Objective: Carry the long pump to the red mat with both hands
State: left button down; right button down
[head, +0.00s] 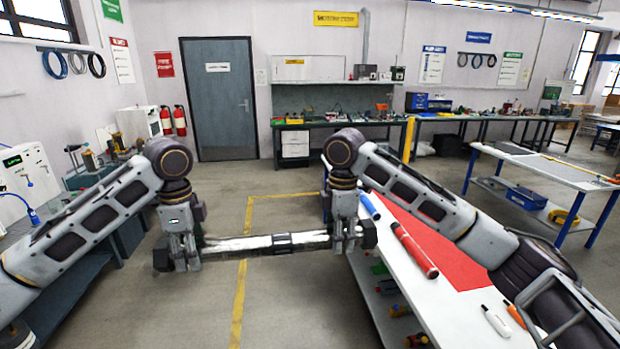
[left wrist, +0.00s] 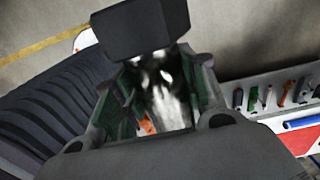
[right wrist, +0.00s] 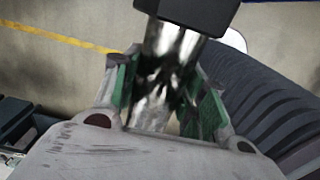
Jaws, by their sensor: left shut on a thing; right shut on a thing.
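The long pump (head: 235,245) is a shiny silver tube with black end caps and a dark middle band (head: 282,243). It hangs roughly level in the air over the floor, left of the white table. My left gripper (head: 186,260) is shut on it near its left end, and my right gripper (head: 345,242) is shut on it near its right end. The tube shows between the fingers in the left wrist view (left wrist: 165,100) and the right wrist view (right wrist: 160,85). The red mat (head: 455,266) lies on the white table, partly hidden by my right arm.
On the white table (head: 440,318) are a red tube (head: 414,250), a blue tube (head: 370,206), a white tube (head: 495,321) and an orange one (head: 514,315). Small items fill its lower shelf. A bench with equipment (head: 75,182) stands left. The floor between (head: 300,300) is clear.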

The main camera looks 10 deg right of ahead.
aim_at(433, 238)
jog(key=i+j+z, duration=0.1)
jog(key=i, duration=2.15)
jog(key=i+z, duration=0.45)
jog(key=i, duration=0.3)
